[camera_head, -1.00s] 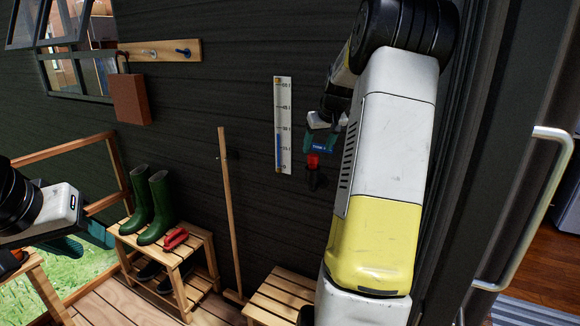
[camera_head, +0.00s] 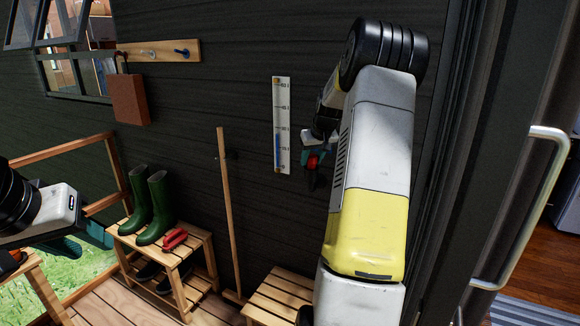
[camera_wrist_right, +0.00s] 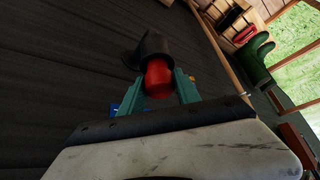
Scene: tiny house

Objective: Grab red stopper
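The red stopper (camera_wrist_right: 158,80) shows in the right wrist view, set against a black cup-like piece (camera_wrist_right: 153,45). In the head view it is a small red patch (camera_head: 312,162) on the dark wall, just right of the gauge. My right gripper (camera_wrist_right: 160,78) has one teal finger on each side of the stopper. The fingers look apart with narrow gaps to it, and contact is not clear. In the head view my right gripper (camera_head: 316,152) partly covers the stopper. My left gripper (camera_head: 98,234) is at the left, away from it; its fingertips' opening is unclear.
A white gauge strip (camera_head: 282,125) hangs on the wall close left of my right gripper. A wooden pole (camera_head: 229,210) leans on the wall. Green boots (camera_head: 157,208) and a red object (camera_head: 175,238) stand on a wooden rack (camera_head: 190,258). A door handle (camera_head: 520,215) is at the right.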

